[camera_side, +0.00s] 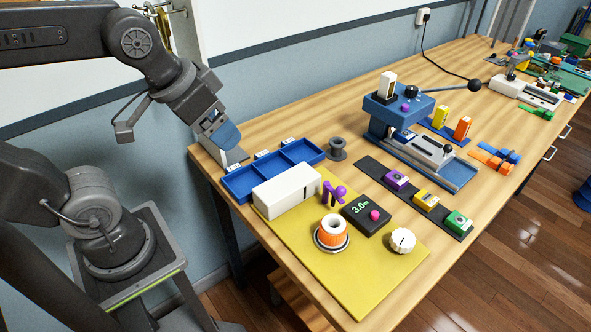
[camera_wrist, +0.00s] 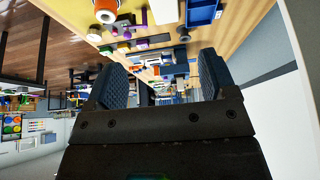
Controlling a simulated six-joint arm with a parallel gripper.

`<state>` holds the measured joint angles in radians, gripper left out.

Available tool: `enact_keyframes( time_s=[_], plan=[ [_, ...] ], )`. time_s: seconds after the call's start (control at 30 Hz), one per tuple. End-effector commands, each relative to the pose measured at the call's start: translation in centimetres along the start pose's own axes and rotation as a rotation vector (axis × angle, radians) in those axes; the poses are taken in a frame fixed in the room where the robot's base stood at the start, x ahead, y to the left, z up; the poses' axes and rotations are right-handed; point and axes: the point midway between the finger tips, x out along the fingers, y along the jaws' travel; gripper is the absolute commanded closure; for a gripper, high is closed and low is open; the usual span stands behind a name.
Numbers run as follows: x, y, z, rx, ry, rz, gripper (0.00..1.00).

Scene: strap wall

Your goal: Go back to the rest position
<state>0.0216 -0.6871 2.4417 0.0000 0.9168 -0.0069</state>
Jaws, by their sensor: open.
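My gripper (camera_side: 222,138) is at the left end of the wooden table, above and beside the blue tray (camera_side: 236,186). In the wrist view my gripper (camera_wrist: 160,88) shows two dark, ridged fingers spread well apart. Nothing is between the fingers. The wrist view looks along the table, with the table at the top of the picture and the picture strongly turned.
A yellow mat (camera_side: 370,295) holds a white box (camera_side: 287,191), an orange-and-white spool (camera_side: 332,232), a black display (camera_side: 366,216) and a white knob (camera_side: 402,240). A blue press (camera_side: 398,108) stands behind. A dark strip (camera_side: 378,170) bears coloured blocks. A wall is close behind my arm.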

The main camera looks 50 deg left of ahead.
Motion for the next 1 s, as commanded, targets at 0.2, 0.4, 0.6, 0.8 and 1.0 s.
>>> enact_keyframes(
  time_s=[0.2,0.4,0.6,0.8,1.0],
  plan=[
    [0.27,-0.48,1.52,-0.013,0.023,-0.011,0.22],
    [0.26,-0.46,1.49,-0.012,0.022,-0.01,0.22],
    [0.25,-0.45,1.47,-0.012,0.022,-0.01,0.22],
    [0.24,-0.45,1.46,-0.012,0.021,-0.01,0.22],
    [0.24,-0.45,1.46,-0.012,0.021,-0.01,0.22]
  ],
)
